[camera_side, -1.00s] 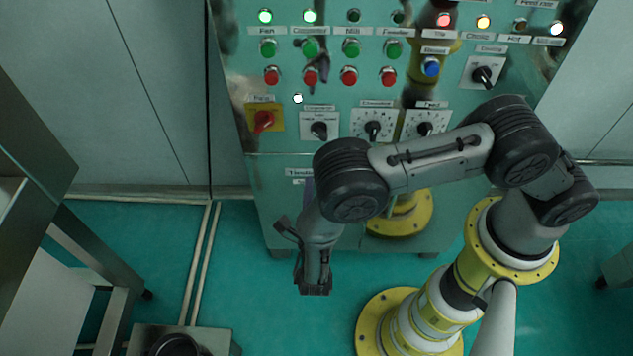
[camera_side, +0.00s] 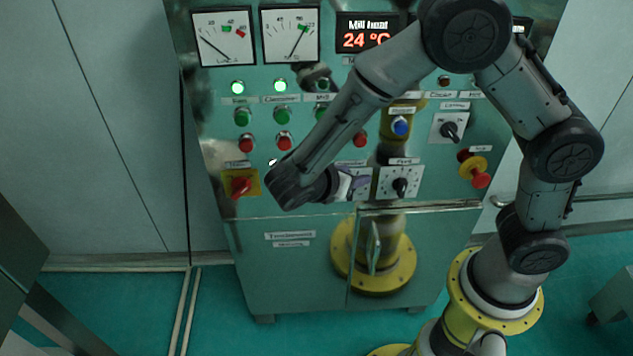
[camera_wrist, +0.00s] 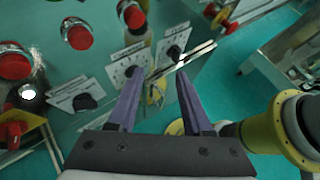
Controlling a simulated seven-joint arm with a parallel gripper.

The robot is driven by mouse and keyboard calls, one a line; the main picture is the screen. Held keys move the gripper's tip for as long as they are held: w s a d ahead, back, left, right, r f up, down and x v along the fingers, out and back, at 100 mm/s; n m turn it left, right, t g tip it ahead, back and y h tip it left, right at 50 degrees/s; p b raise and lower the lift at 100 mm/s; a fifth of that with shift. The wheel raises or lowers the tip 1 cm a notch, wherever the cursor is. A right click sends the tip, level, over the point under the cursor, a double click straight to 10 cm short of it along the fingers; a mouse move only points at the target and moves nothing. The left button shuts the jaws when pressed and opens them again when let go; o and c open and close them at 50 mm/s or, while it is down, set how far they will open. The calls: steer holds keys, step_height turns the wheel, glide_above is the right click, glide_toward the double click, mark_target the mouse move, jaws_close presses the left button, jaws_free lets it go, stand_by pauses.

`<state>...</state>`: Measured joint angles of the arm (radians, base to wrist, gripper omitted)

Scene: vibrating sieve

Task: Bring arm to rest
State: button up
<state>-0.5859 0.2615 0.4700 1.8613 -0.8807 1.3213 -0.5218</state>
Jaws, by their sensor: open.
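My gripper (camera_wrist: 157,88) is open and empty, its two purple fingers spread apart in the wrist view. Past the fingers, the wrist view shows the control cabinet's face and the floor. In the side view my gripper (camera_side: 350,185) is partly hidden by my wrist and sits in front of the lower dials of the control cabinet (camera_side: 300,275). My arm is folded high, with its elbow across the upper panel. I cannot tell whether the fingers touch the panel, though a gap seems to show in the wrist view.
The panel carries a red rotary switch (camera_side: 240,185), a blue button (camera_side: 400,126), a red emergency knob (camera_side: 480,178), dials and gauges (camera_side: 223,37). A door handle (camera_side: 374,247) sticks out below. A metal frame (camera_wrist: 290,55) stands at right in the wrist view. Floor left of the cabinet is clear.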

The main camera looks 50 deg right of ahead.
steer(key=s+d+r+m+t+y, duration=0.1)
steer(key=s+r+m+t+y, duration=0.1)
steer(key=s+r+m+y, duration=0.3)
steer(key=s+r+m+t+y, duration=0.2)
steer(key=s+r+m+y, duration=0.4)
steer(key=s+m, duration=0.5)
steer(key=r+m, duration=0.1)
steer(key=m, duration=0.2)
steer(key=shift+d+r+y, duration=0.25)
steer(key=shift+d+y, duration=0.05)
steer(key=shift+d, duration=0.1)
